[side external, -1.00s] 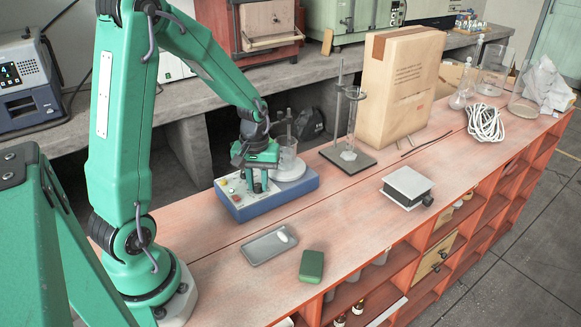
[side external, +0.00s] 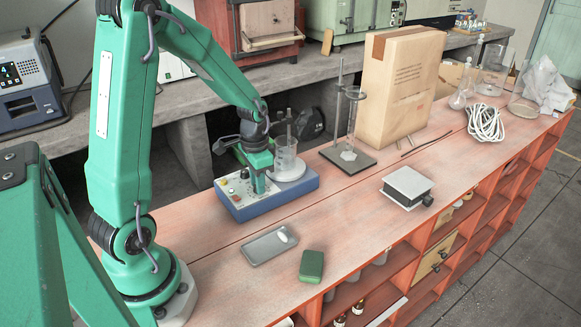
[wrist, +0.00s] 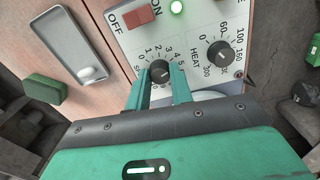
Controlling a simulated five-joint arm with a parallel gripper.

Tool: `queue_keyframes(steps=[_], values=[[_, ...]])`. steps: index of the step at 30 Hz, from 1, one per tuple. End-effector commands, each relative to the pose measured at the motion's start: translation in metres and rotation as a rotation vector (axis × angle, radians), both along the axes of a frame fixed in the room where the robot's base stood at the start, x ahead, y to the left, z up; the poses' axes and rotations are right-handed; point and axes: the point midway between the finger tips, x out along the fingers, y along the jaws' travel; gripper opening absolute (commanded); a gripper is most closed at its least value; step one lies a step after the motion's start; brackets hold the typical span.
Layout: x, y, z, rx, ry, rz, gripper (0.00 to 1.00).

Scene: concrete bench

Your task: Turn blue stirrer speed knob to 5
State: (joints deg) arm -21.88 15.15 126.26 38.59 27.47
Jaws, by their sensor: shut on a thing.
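The blue stirrer (side external: 270,200) stands on the bench, its light control panel (wrist: 190,35) facing up. The black speed knob (wrist: 160,71) has a ring of numbers, with 1 to 4 readable around its far side; the fingers and knob hide others. Its pointer is too small to read surely. My gripper (wrist: 161,78) is shut on this knob, one green finger on each side. In the side view my gripper (side external: 259,188) points down onto the panel. A second black knob, marked HEAT (wrist: 219,53), sits to the right, untouched.
A glass beaker (side external: 287,160) stands on the stirrer's plate, close beside my gripper.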

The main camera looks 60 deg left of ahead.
Motion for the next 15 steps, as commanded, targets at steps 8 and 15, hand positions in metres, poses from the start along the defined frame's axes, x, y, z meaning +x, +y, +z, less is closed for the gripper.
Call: queue_keyframes(steps=[8,15], values=[[0.0,0.0002,0.0005,0.0,0.0,-0.206,0.0],[0.0,0.0002,0.0005,0.0,0.0,-0.297,0.0]])
